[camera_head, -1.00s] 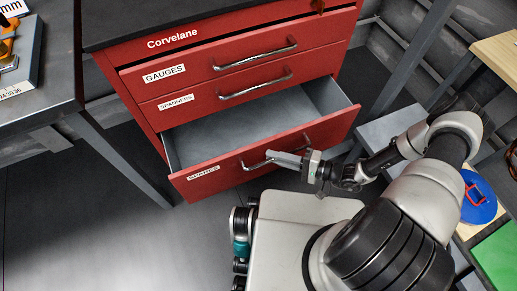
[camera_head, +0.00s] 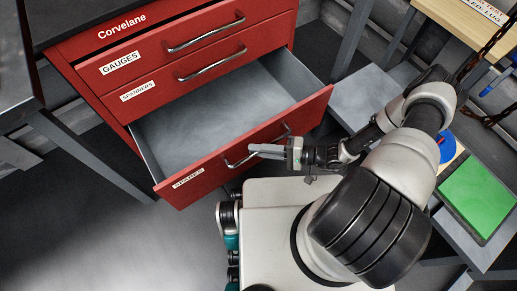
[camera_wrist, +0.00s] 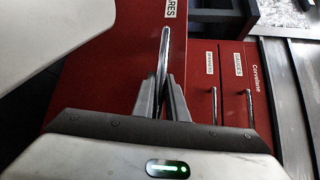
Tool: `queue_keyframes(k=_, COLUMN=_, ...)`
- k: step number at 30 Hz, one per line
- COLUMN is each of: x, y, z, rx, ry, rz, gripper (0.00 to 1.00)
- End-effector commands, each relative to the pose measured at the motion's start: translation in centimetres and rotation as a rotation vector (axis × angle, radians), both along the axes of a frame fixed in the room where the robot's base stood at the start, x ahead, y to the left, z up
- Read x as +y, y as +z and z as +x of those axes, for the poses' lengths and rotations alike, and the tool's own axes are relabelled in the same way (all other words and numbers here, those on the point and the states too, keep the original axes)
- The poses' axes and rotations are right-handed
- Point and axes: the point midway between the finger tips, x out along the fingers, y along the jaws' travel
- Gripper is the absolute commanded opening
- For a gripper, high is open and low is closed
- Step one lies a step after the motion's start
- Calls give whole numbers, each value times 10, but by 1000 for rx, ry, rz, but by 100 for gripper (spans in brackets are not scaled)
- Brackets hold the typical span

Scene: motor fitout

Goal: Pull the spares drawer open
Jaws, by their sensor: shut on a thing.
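The spares drawer (camera_head: 205,176) is the bottom drawer of a red cabinet. It stands well out from the cabinet, and its grey inside looks empty. My gripper (camera_head: 258,150) is at the right part of the drawer's metal handle (camera_head: 237,163). In the wrist view my gripper (camera_wrist: 164,85) has its two fingers on either side of the handle (camera_wrist: 164,52), shut on it. The SPARES label (camera_wrist: 171,8) shows at the top of that view. Part of the handle is hidden behind the fingers.
A dark workbench (camera_head: 18,70) stands at the left. At the right are a grey shelf and a green mat (camera_head: 478,198). Grey floor (camera_head: 100,235) is clear at the lower left.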

Motion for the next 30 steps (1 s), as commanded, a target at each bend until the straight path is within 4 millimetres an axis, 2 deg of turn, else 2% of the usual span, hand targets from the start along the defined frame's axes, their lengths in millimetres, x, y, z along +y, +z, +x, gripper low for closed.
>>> queue_keyframes(k=2, x=0, y=0, z=0, rx=-1, ry=0, rz=1, gripper=0)
queue_keyframes(k=3, x=0, y=0, z=1, rx=-1, ry=0, rz=1, gripper=16)
queue_keyframes(k=6, x=0, y=0, z=1, rx=-1, ry=0, rz=1, gripper=31)
queue_keyframes(k=14, x=0, y=0, z=1, rx=-1, ry=-1, rz=0, gripper=31)
queue_keyframes(k=19, x=-12, y=2, z=-2, rx=-1, ry=-3, rz=-1, gripper=31)
queue_keyframes(k=23, x=-36, y=6, z=-6, rx=-2, ry=-4, rz=-2, gripper=31)
queue_keyframes(k=30, x=-94, y=14, z=-20, rx=-3, ry=-4, rz=-3, gripper=31)
